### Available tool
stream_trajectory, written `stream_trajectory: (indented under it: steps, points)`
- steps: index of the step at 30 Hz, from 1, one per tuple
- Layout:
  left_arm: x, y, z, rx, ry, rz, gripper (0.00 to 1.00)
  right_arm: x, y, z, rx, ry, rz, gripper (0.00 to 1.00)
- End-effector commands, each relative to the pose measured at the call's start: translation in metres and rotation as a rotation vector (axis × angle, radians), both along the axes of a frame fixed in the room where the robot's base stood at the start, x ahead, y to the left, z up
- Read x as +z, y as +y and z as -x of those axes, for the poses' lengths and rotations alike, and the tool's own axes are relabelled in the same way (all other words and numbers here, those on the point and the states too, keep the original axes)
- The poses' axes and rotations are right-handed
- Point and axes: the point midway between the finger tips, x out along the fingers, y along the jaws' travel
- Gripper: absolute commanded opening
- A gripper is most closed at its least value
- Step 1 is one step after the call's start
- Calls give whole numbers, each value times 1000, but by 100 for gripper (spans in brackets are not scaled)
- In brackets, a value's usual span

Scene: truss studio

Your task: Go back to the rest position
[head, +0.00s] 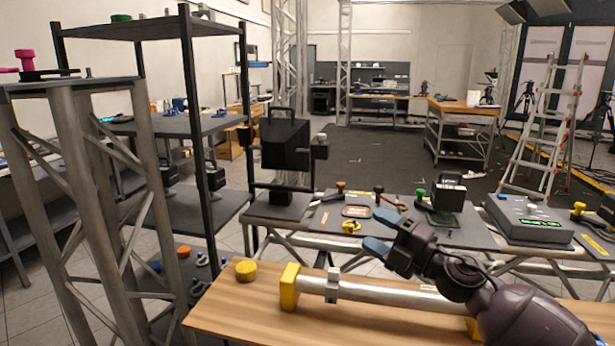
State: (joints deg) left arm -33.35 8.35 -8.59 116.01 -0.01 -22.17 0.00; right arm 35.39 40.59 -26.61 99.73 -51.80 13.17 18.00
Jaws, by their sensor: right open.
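My right gripper (376,232) is open and empty. Its arm comes in from the lower right, and its two blue fingertips point left, above the wooden table (240,312) and in front of the grey workbench (300,236). A silver tube with yellow end pieces (375,290) lies on the wooden table, partly hidden behind my right forearm. My left gripper does not show.
A yellow round piece (246,270) sits at the table's left corner. Grey truss legs (85,190) and a black shelf rack (198,150) stand at the left. The workbench holds a grey console (525,220) and several small tools.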

Motion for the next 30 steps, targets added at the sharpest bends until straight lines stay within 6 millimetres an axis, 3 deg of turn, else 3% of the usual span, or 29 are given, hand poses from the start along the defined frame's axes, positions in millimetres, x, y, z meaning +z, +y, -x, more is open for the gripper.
stream_trajectory:
  steps: [3, 8, 14, 21, 30]
  points:
    - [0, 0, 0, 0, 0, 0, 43, -31, -17, 13, -130, 130, -213, 63]
    - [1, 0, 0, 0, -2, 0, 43, -84, -44, 34, -302, 342, -421, 63]
    - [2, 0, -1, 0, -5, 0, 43, -162, -73, 78, -481, 635, -622, 63]
    - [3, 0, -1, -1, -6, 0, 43, -246, -98, 154, -638, 953, -845, 63]
    - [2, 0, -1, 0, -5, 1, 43, -324, -124, 267, -830, 1162, -1035, 63]
